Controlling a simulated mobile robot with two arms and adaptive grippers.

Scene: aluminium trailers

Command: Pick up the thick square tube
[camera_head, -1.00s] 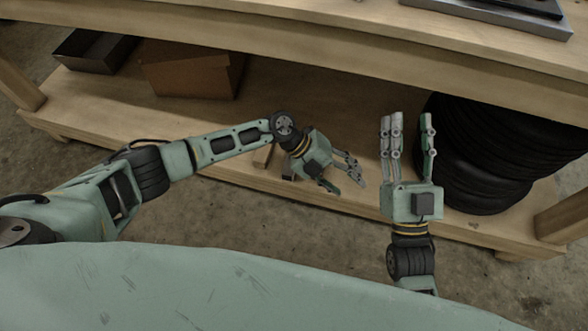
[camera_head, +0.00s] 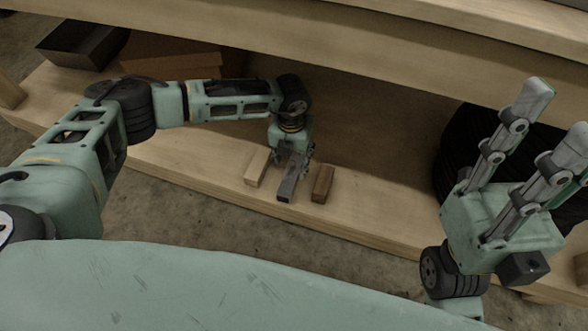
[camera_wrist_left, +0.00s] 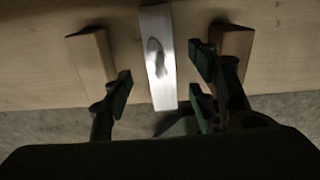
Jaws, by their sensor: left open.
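The thick square tube appears to be the grey metal bar (camera_head: 289,185) lying on the lower wooden shelf, between two wooden blocks. In the left wrist view it is a bright silver bar (camera_wrist_left: 157,55). My left gripper (camera_head: 291,160) points down over the bar's far part and hides that part in the head view. In the left wrist view its open fingers (camera_wrist_left: 160,88) stand on either side of the bar, with visible gaps. Whether the fingertips reach down beside it is unclear. My right gripper (camera_head: 535,130) is open and empty at the right, fingers pointing up.
A light wooden block (camera_head: 257,167) and a darker brown block (camera_head: 322,184) flank the bar closely. A cardboard box (camera_head: 170,65) and a dark tray (camera_head: 82,42) stand at the back left. Black tyres (camera_head: 455,150) stand at right. The upper shelf (camera_head: 350,50) overhangs.

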